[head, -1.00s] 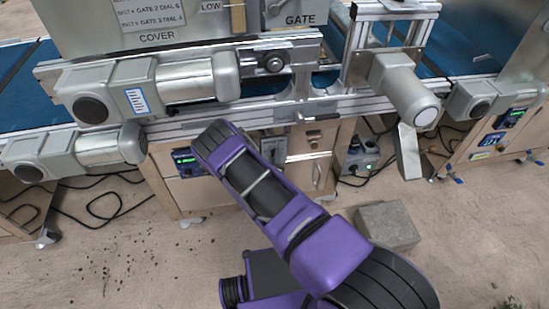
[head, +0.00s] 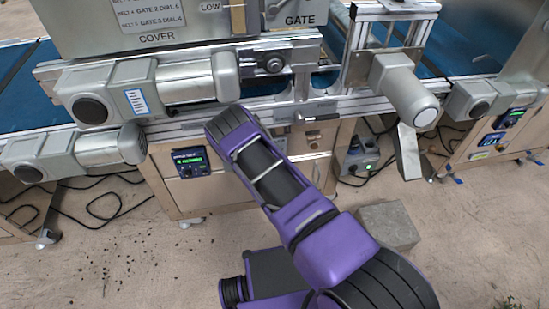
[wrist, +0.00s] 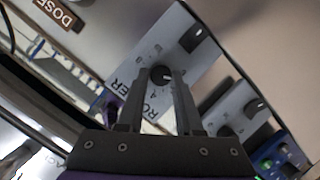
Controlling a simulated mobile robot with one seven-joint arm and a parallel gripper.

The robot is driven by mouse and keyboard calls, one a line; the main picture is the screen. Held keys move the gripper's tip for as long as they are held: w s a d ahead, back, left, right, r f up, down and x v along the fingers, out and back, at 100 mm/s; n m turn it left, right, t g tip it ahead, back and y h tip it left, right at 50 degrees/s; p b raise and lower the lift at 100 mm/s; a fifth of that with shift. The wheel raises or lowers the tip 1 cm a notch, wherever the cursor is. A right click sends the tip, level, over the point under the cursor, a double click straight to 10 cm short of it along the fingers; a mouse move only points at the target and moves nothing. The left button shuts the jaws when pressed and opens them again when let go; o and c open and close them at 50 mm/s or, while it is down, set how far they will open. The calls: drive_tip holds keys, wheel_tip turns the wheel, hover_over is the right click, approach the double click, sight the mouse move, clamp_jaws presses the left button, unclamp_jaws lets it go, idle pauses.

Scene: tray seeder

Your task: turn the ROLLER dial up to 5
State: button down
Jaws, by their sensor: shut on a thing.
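The ROLLER dial (wrist: 160,73) is a small black round knob on a pale grey plate (wrist: 172,50), with the word ROLLER printed beside it. It shows in the wrist view, between the two dark fingertips of my gripper (wrist: 161,79). My gripper is shut on this dial, with one finger on each side. A small light mark shows on the knob, but the printed scale is too blurred to read the setting. In the head view my purple arm hides the gripper and the dial.
A DOSE label (wrist: 55,12) is at upper left. In the head view a control box with a lit green display (head: 190,162) is left of my arm, below the grey motors (head: 105,92).

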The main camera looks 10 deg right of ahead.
drive_tip(key=m+y, duration=0.2)
drive_tip(key=m, duration=0.4)
drive_tip(key=m+t+y, duration=0.1)
drive_tip(key=m+y, duration=0.2)
drive_tip(key=m, duration=0.2)
drive_tip(key=d+m+t+y, duration=0.1)
drive_tip(key=m+y, duration=0.2)
drive_tip(key=m, duration=0.3)
drive_tip(key=shift+d+f+m, duration=0.1)
drive_tip(key=shift+f+m, duration=0.2)
drive_tip(key=shift+f, duration=0.05)
idle(0.6)
drive_tip(key=c, duration=0.6)
unclamp_jaws()
drive_tip(key=shift+o, duration=0.2)
drive_tip(key=shift+s, duration=0.1)
